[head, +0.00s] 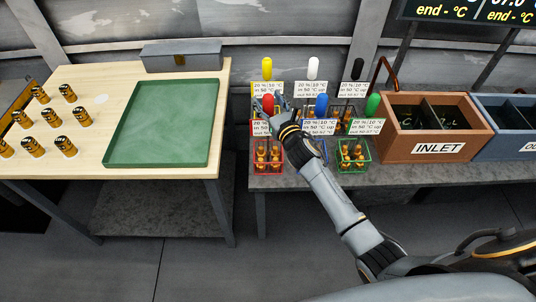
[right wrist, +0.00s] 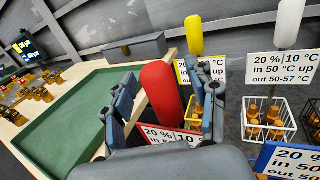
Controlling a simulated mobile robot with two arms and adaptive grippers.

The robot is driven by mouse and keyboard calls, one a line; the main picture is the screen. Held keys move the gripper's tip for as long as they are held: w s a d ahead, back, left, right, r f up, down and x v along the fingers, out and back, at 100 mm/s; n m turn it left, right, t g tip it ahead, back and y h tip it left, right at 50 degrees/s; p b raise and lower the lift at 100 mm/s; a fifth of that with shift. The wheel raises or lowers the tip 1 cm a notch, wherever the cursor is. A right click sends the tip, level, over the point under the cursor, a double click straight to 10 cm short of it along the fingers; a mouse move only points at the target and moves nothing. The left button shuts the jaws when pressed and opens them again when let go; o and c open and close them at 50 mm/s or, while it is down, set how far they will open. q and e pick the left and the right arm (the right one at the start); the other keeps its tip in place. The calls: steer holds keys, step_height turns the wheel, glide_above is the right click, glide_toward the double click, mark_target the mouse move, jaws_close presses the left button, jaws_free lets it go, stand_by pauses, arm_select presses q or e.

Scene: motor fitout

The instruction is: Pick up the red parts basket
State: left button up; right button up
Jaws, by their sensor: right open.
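The red parts basket (head: 269,169) stands at the front left of the grey bench, with brass-coloured parts inside and a white label above them. Its upright red handle (right wrist: 162,103) has a rounded top. My right gripper (head: 268,104) is open at the handle's top, reaching in from the lower right. In the right wrist view, my right gripper (right wrist: 165,92) has one finger on each side of the red handle, with gaps showing. Its palm hides most of the red basket there. My left gripper is not in view.
Close by stand the blue-handled basket (head: 321,107), green-handled basket (head: 372,106), yellow-handled basket (head: 267,68), white-handled basket (head: 314,68) and black-handled basket (head: 357,70). The brown INLET crate (head: 438,149) is to the right. The wooden table (head: 92,83) holds a green tray (head: 161,165).

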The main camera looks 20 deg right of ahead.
mark_target(268, 96)
steer(key=shift+c, duration=0.4)
jaws_close()
steer(key=shift+w+r, duration=0.1)
steer(key=shift+r, duration=0.1)
steer(key=shift+r, duration=0.1)
steer(key=shift+r+p, duration=0.35)
steer(key=shift+r, duration=1.05)
steer(key=shift+s+r, duration=0.2)
steer(key=shift+r, duration=0.15)
steer(key=s+r, duration=0.9)
steer(key=s, duration=0.4)
steer(key=shift+s+a+r, duration=0.15)
steer(key=shift+s, duration=0.2)
